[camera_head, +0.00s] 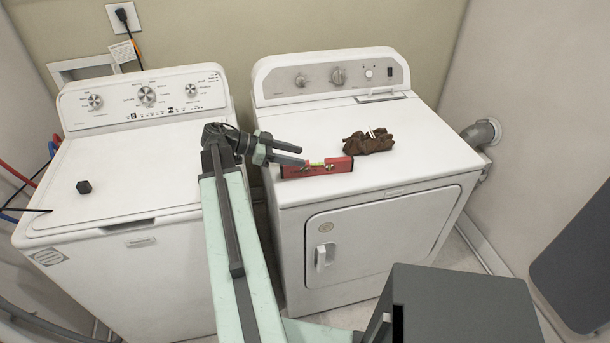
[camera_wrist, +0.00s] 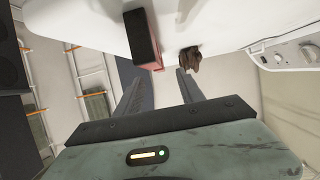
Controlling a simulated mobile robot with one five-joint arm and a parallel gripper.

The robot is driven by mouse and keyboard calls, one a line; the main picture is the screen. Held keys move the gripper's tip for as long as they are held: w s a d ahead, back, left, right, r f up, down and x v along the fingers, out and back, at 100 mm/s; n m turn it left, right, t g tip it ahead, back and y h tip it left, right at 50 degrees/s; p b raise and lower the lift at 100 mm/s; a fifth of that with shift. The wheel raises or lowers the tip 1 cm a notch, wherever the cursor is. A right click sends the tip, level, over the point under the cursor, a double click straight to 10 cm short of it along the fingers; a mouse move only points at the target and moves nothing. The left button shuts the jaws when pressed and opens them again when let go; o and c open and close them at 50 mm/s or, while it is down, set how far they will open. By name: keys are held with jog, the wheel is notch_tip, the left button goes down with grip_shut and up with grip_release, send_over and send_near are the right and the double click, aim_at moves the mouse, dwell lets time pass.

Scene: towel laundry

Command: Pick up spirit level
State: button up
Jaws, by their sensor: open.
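The red spirit level (camera_head: 330,167) lies on the left front part of the right machine's white top. It has a yellow-green vial in its middle. In the wrist view the spirit level (camera_wrist: 143,38) shows as a dark and red bar beyond the fingertips. My gripper (camera_head: 301,155) is open, with its fingers at the left part of the level in the head view. In the wrist view my gripper (camera_wrist: 160,76) has an empty gap between its fingers. I cannot tell whether a finger touches the level.
A crumpled brown cloth (camera_head: 368,142) lies right of the level on the dryer (camera_head: 430,150). A grey pipe (camera_head: 482,132) joins the right wall. The dryer top's right side is clear.

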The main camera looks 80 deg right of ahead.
aim_at(312, 161)
jog(key=shift+w+f, duration=0.3)
jog(key=shift+f, duration=0.05)
jog(key=shift+b+x, duration=0.5)
jog(key=shift+x, duration=0.95)
jog(key=x, duration=0.1)
jog(key=b+x, duration=0.1)
jog(key=x, duration=0.2)
jog(key=shift+s+a+b, duration=0.35)
jog(key=shift+s+d+f, duration=0.1)
jog(key=shift+s+d, duration=0.05)
jog(key=shift+s, duration=0.15)
grip_shut()
